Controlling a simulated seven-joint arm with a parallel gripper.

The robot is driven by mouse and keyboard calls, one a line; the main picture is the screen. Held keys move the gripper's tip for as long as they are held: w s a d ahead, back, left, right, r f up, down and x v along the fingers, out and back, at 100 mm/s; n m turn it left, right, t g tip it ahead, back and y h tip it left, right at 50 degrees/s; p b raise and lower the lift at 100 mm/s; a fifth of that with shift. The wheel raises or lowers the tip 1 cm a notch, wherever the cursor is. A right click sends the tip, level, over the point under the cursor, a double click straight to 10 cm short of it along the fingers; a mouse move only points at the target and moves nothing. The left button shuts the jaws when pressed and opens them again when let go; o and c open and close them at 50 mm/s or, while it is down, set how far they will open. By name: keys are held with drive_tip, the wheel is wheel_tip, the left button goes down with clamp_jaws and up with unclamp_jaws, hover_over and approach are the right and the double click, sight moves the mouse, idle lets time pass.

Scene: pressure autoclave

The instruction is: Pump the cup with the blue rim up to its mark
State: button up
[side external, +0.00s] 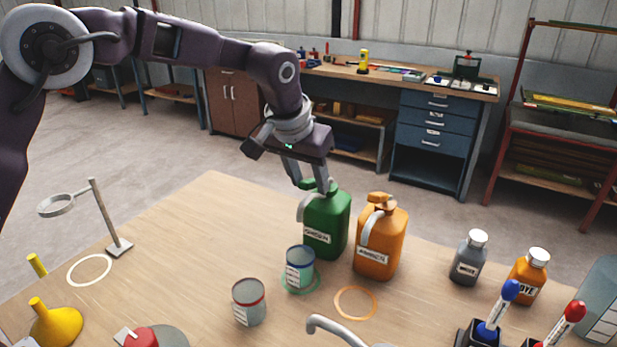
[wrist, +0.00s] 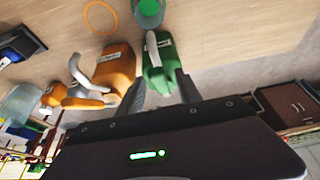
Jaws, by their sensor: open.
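The cup with the blue rim (side external: 300,268) stands upright on a green ring mark on the table, below the spout of a green pump jug (side external: 327,228). In the wrist view the cup (wrist: 148,8) is partly cut off at the top edge, and its fill level cannot be made out. My gripper (side external: 311,186) is open, pointing down, with its fingers on either side of the green jug's pump head. The green jug (wrist: 160,68) also shows between the fingers in the wrist view. Whether the fingers touch the pump head cannot be told.
An orange pump jug (side external: 380,245) stands close right of the green one, behind an empty orange ring (side external: 356,302). The table's back left is clear.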

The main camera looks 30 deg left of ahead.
clamp_jaws()
idle(1.4)
